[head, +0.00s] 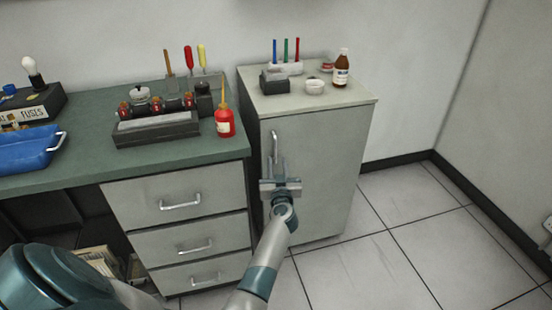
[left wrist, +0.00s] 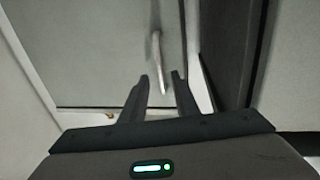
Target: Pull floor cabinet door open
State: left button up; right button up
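The grey floor cabinet door (head: 325,170) is on the front of the small cabinet and looks shut. Its vertical metal handle (head: 275,146) is near the door's upper left edge. My left gripper (head: 277,165) is in front of the door at the handle's lower end, fingers pointing at the door. In the left wrist view, the left gripper (left wrist: 161,78) has its fingers apart, and the handle (left wrist: 157,58) shows between and beyond the fingertips. I cannot tell whether the fingers touch it. The door (left wrist: 95,55) fills much of that view. My right gripper is not in view.
A workbench (head: 80,170) with drawers (head: 175,198) stands close to the cabinet's left. A red oil can (head: 225,124) is near the bench edge. The tiled floor (head: 420,240) to the right is clear.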

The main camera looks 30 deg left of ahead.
aim_at(276, 152)
pick_arm(q)
jog(key=shift+b+x, duration=0.6)
jog(key=shift+x, duration=1.8)
grip_shut()
